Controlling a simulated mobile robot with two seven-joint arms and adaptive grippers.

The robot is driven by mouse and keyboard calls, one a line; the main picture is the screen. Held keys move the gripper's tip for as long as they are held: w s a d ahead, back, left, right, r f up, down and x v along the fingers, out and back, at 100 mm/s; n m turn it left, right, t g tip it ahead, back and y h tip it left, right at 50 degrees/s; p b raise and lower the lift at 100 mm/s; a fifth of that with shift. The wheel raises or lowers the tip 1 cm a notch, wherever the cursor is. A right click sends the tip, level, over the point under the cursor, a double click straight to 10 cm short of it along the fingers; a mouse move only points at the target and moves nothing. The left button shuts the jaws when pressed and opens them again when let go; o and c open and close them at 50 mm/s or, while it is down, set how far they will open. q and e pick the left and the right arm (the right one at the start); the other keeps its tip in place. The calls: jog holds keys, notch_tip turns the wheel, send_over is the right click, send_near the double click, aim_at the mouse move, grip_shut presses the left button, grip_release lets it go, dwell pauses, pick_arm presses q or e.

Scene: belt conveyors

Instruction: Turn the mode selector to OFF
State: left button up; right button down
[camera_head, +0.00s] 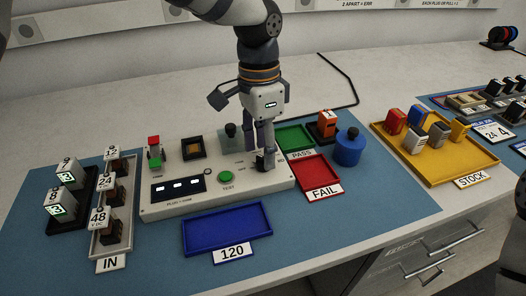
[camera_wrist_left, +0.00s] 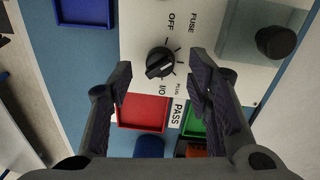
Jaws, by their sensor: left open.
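The mode selector (camera_wrist_left: 160,62) is a round black knob with a raised bar on the light grey test panel (camera_head: 160,208). In the left wrist view its bar lies diagonally, and the labels OFF, FUSE, PLUG and I/O stand around it. I cannot tell for sure which label it points at. My left gripper (camera_head: 259,158) points down over the panel's right end. In the left wrist view its fingers are open on either side of the knob, with visible gaps. In the head view the fingers mostly hide the knob. My right gripper is not in view.
A green PASS tray (camera_head: 293,137) and a red FAIL tray (camera_head: 316,174) sit right of the panel, near a blue round object (camera_head: 349,149). A green TEST button (camera_head: 226,177) is on the panel. A blue tray (camera_head: 227,230) lies in front.

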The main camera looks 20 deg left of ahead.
pick_arm(q)
jog(key=shift+f, duration=0.95)
grip_shut()
jog(key=shift+r, duration=0.1)
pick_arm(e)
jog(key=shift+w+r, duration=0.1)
